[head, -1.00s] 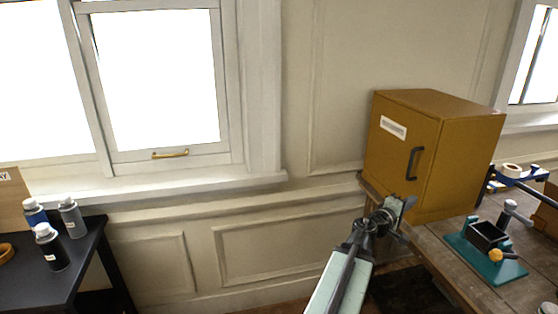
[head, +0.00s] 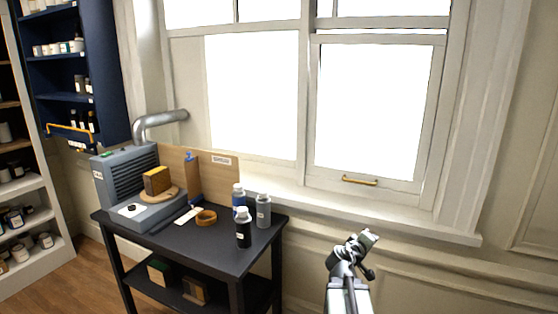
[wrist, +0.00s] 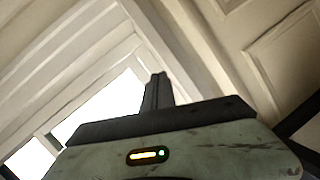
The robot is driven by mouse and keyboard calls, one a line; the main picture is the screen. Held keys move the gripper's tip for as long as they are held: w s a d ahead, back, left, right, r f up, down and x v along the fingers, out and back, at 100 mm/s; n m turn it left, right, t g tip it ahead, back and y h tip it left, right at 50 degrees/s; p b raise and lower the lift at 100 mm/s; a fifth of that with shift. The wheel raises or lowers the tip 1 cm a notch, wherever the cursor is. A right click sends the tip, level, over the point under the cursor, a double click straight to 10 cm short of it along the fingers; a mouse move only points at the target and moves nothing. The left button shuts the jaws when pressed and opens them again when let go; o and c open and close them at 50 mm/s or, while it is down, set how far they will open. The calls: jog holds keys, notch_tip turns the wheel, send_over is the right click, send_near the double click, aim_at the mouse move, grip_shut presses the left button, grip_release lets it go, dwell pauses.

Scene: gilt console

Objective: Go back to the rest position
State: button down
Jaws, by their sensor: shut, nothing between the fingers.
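My gripper (head: 358,247) is at the lower right of the head view, at the end of my raised arm. It is in front of the wall panelling below the window and holds nothing. In the wrist view my gripper (wrist: 157,92) shows as dark fingers close together, with the window frame and wall panels behind. No object is near the fingers.
A blue cabinet (head: 62,62) and white shelves (head: 30,245) are farther left. The space around my gripper is clear.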

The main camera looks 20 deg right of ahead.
jog(key=w+a+f+y, duration=0.2)
jog(key=w+a+f, duration=0.1)
jog(key=a, duration=0.6)
jog(key=w+a+f+y, duration=0.2)
jog(key=w+a+f, duration=0.1)
jog(key=a, duration=0.7)
jog(key=w+a+f+y, duration=0.2)
jog(key=w+a+f, duration=0.15)
jog(key=a, duration=0.55)
jog(key=s+a+f+g+y, duration=0.3)
jog(key=s+a, duration=0.3)
jog(key=a, duration=0.4)
jog(key=s+a+f+g+y, duration=0.3)
jog(key=s+a+f+y, duration=0.1)
jog(key=a, duration=0.6)
jog(key=shift+s+a+f+m+y, duration=0.3)
jog(key=shift+s+f+y, duration=0.1)
jog(key=shift+s, duration=0.5)
